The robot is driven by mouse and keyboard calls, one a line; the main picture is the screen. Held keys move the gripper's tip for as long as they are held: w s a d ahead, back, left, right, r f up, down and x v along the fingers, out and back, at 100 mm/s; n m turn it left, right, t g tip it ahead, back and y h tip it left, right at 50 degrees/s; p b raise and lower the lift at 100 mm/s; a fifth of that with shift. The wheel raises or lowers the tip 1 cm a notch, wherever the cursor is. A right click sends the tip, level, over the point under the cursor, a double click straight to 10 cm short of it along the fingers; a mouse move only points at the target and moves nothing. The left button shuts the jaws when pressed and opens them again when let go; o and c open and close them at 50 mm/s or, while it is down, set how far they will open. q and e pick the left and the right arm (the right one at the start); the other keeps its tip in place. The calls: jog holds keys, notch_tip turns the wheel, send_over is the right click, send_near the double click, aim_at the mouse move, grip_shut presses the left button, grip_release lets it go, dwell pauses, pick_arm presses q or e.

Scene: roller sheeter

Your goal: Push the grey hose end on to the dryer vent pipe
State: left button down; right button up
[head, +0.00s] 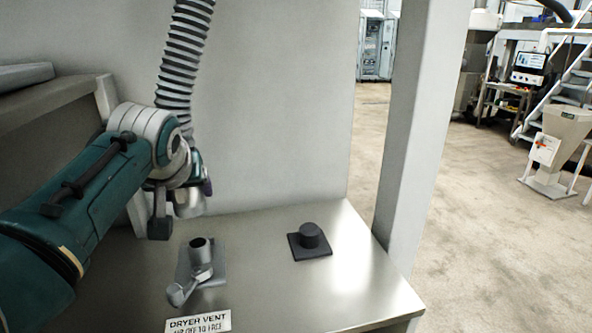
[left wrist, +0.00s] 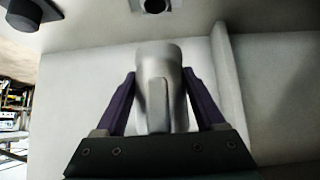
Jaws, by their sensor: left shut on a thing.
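The grey hose (head: 183,60) hangs from above, ribbed, and passes behind my left wrist. My left gripper (head: 188,193) is shut on its smooth grey hose end (head: 188,207), which points down. In the left wrist view the hose end (left wrist: 160,80) sits between the two purple fingers (left wrist: 162,100). The dryer vent pipe (head: 201,252) is a short upright grey pipe with a dark open top, on a plate on the bench. The hose end is above it and apart from it. The pipe's opening (left wrist: 154,5) shows at the top of the left wrist view. My right gripper is not in view.
A lever-like grey part (head: 183,291) stands at the pipe's front. A "DRYER VENT" label (head: 198,323) is nearer. A black capped stub (head: 312,237) stands on the metal bench (head: 340,285) to the right. A pale post (head: 420,130) rises at the bench's right edge.

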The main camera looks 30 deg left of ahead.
pick_arm(q)
jog(key=b, duration=0.6)
send_over(198, 243)
jog(key=f, duration=0.5)
jog(key=shift+s+d+f, duration=0.2)
jog(key=shift+f, duration=0.55)
jog(key=shift+f, duration=0.15)
jog(key=shift+f, duration=0.15)
jog(key=shift+f, duration=0.6)
jog(key=shift+f+b, duration=0.2)
jog(key=shift+b, duration=0.15)
jog(key=shift+f+b, duration=0.3)
jog(key=shift+f, duration=0.2)
jog(key=shift+f+b, duration=0.65)
jog(key=shift+f, duration=0.25)
dwell(0.6)
